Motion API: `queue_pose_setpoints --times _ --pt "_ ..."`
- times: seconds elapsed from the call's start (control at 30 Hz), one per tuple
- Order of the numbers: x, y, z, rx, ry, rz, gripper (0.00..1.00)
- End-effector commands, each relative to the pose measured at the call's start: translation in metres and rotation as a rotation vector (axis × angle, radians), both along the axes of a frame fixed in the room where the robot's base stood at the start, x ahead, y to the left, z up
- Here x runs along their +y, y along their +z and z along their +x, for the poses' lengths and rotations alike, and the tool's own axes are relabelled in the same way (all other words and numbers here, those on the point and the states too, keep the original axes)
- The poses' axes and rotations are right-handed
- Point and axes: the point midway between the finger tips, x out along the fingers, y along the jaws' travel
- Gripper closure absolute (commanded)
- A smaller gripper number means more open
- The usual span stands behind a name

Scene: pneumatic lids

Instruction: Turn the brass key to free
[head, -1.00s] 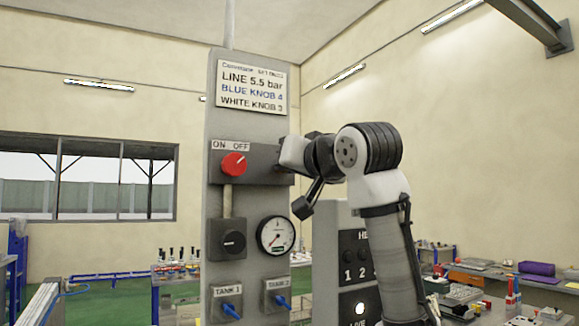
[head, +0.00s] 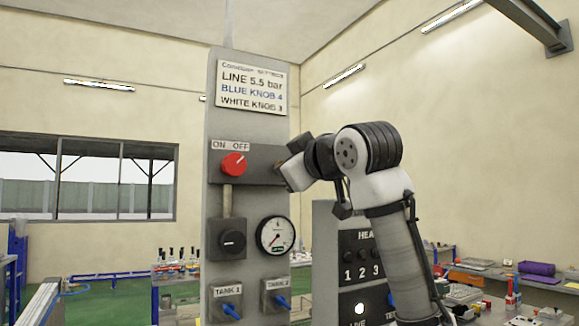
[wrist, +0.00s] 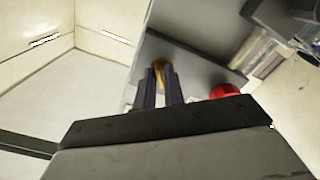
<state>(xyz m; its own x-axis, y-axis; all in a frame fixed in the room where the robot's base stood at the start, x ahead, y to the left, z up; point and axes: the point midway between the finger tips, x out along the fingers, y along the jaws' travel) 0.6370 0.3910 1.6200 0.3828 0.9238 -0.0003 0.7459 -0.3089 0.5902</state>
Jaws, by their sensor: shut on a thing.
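The brass key (wrist: 160,66) shows in the wrist view as a small golden piece against the grey box face. The two dark fingers of my gripper (wrist: 160,76) are closed on it from both sides. In the head view my gripper (head: 284,168) is at the right end of the grey box (head: 258,150) that carries the red knob. The key is hidden there behind the gripper and wrist, so I cannot tell its angle. The red knob (head: 233,164) sits under the ON and OFF labels. It also shows in the wrist view (wrist: 224,91), right of the fingers.
A sign (head: 251,86) is above on the grey panel (head: 218,120). Below are a black knob (head: 232,243), a dial gauge (head: 275,236) and blue tank handles (head: 231,310). A second grey cabinet (head: 325,245) stands behind my arm. Open air lies right of the arm.

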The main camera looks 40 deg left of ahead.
Motion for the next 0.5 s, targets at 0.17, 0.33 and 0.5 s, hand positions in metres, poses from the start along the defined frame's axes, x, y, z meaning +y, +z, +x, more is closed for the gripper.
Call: queue_pose_setpoints --times 0.17,0.33,0.5 --pt "-0.0004 0.0000 -0.0002 -0.084 0.000 -0.035 1.00" --pt "-0.0002 0.0001 -0.0003 -0.133 0.001 -0.054 1.00" --pt "-0.0001 0.0001 -0.0004 -0.155 0.001 -0.063 1.00"
